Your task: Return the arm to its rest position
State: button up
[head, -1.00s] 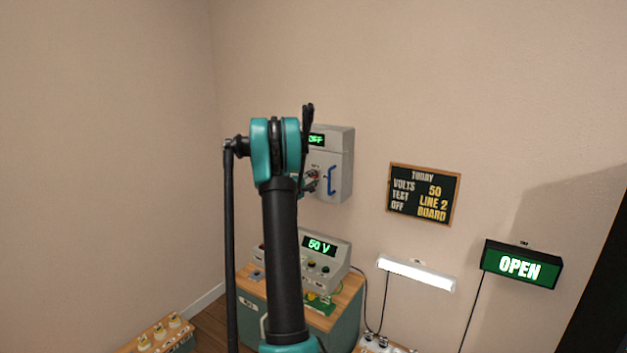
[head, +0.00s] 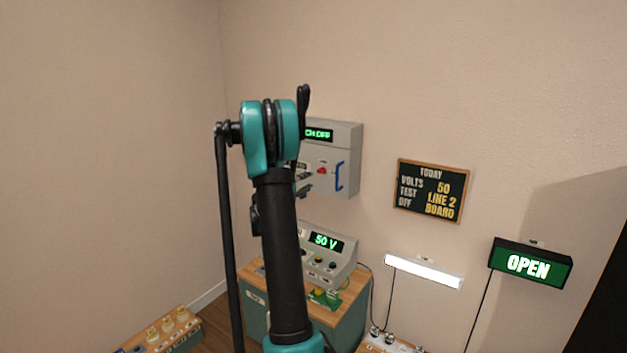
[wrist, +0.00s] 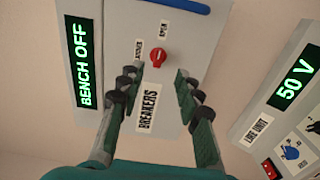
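My gripper (wrist: 158,95) is open and empty in the wrist view, its two fingers apart in front of the grey breaker box. In the head view the gripper is mostly hidden behind my raised teal and black arm. The breaker box (head: 345,140) hangs on the wall, with a display reading "BENCH OFF" in the wrist view (wrist: 82,62). A red knob (wrist: 159,57) sits on its front beyond the fingertips, with a visible gap between the fingers and it. A blue handle (head: 340,177) is on the box's right side.
A grey supply unit (head: 328,262) showing "50 V" stands on a wood-topped bench (head: 352,300) below the box. A chalkboard (head: 432,190), a lit lamp (head: 423,271) and a green OPEN sign (head: 531,264) are on the wall to the right. The upper left wall is bare.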

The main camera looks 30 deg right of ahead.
jog(key=shift+s+a, duration=0.25)
jog(key=shift+a, duration=0.4)
jog(key=s+a+f+m+g+y, duration=0.1)
jog(key=s+a+f+y, duration=0.4)
jog(key=s+a, duration=0.6)
jog(key=s+a+f+m+y, duration=0.2)
jog(key=s+a+f+y, duration=0.4)
jog(key=s+a, duration=0.6)
jog(key=s+a+f+m+g+y, duration=0.1)
jog(key=s+a+f+y, duration=0.4)
jog(key=s+a, duration=0.6)
jog(key=a+f, duration=0.2)
jog(key=a, duration=0.4)
jog(key=shift+s+g+y, duration=0.25)
jog(key=shift+g+y, duration=0.05)
jog(key=shift+a, duration=0.1)
